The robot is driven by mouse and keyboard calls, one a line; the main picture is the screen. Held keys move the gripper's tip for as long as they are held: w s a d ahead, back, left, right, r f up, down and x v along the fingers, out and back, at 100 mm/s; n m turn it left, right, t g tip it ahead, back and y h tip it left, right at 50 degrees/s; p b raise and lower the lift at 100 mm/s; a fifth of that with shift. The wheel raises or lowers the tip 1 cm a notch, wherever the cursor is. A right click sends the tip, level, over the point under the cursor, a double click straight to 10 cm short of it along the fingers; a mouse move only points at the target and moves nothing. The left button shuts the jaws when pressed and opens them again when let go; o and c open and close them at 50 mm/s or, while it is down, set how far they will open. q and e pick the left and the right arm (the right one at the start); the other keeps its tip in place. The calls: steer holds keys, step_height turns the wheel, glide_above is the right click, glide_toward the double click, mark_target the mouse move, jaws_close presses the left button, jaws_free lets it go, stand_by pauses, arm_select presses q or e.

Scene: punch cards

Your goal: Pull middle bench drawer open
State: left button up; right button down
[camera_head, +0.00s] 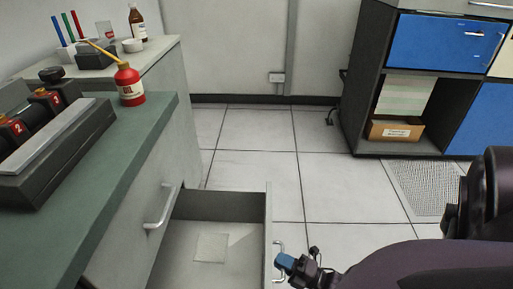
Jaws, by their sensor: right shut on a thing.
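A drawer (268,215) of the bench with the green top (140,135) stands well open, its front panel out over the floor. A small pale square piece (211,247) lies flat inside it. My right gripper (283,264) is at the metal bar handle (278,246) on the outside of that front, shut on the handle; blue shows at its fingertips. Another bar handle (160,208) is on the bench face above the open drawer, and that front is shut. The lower end of the open drawer is cut off by the frame. My left gripper is not in view.
A dark device with red-labelled knobs (45,145) and a red oil can (130,85) stand on the bench top. A blue-fronted cabinet (433,45) with a cardboard box (395,130) is at the back right. The tiled floor (260,130) between is clear.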

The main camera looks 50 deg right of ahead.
arm_select(q)
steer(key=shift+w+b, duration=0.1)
steer(key=shift+b, duration=0.2)
arm_select(e)
steer(key=s+d, duration=0.4)
steer(key=s, duration=0.2)
steer(key=shift+s+d, duration=0.15)
steer(key=shift+d, duration=0.25)
steer(key=c, duration=1.4)
jaws_free()
steer(key=shift+c, duration=0.2)
steer(key=v, duration=1)
steer(key=shift+s, duration=0.35)
steer(key=shift+d, duration=0.1)
steer(key=shift+s+f, duration=0.1)
